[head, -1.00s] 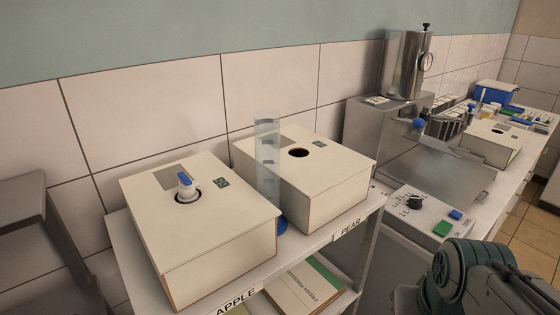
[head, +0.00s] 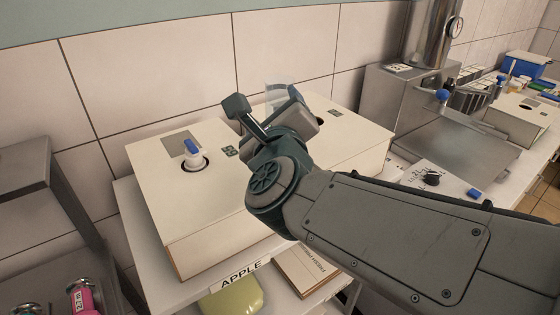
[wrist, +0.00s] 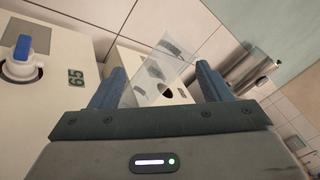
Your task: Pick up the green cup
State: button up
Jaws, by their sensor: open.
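I cannot make out a green cup in any view. A yellow-green rounded object (head: 232,298) lies on the lower shelf under the APPLE label, partly cut off by the picture edge; I cannot tell what it is. My gripper (head: 267,102) is open above the gap between the two cream boxes. A clear graduated cylinder (head: 279,92) is mostly hidden behind it. In the wrist view, the cylinder (wrist: 163,68) shows between the spread fingers (wrist: 160,75), apparently beyond them; I cannot tell whether they touch it.
The left cream box (head: 200,215) has a blue-topped white pump (head: 194,153). The right box (head: 360,140) is partly hidden by my arm. A steel machine (head: 400,95) stands further right. A pink labelled object (head: 85,298) stands at lower left. The tiled wall is close behind.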

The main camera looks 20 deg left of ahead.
jog(key=s+a+r+m+t+h, duration=0.1)
jog(key=s+m+h, duration=0.2)
jog(key=m, duration=0.6)
jog(key=m+h+p, duration=0.1)
jog(key=m+p, duration=0.1)
jog(key=p, duration=0.1)
send_near(282, 83)
jog(key=w, duration=0.2)
jog(key=w+a, duration=0.1)
jog(key=w, duration=0.1)
jog(key=shift+a+f, duration=0.15)
jog(key=shift+f, duration=0.1)
jog(key=w+p, duration=0.2)
jog(key=w, duration=0.2)
jog(key=shift+w+r, duration=0.15)
jog(key=shift+w, duration=0.45)
jog(key=shift+c, duration=0.3)
jog(key=c, duration=1.3)
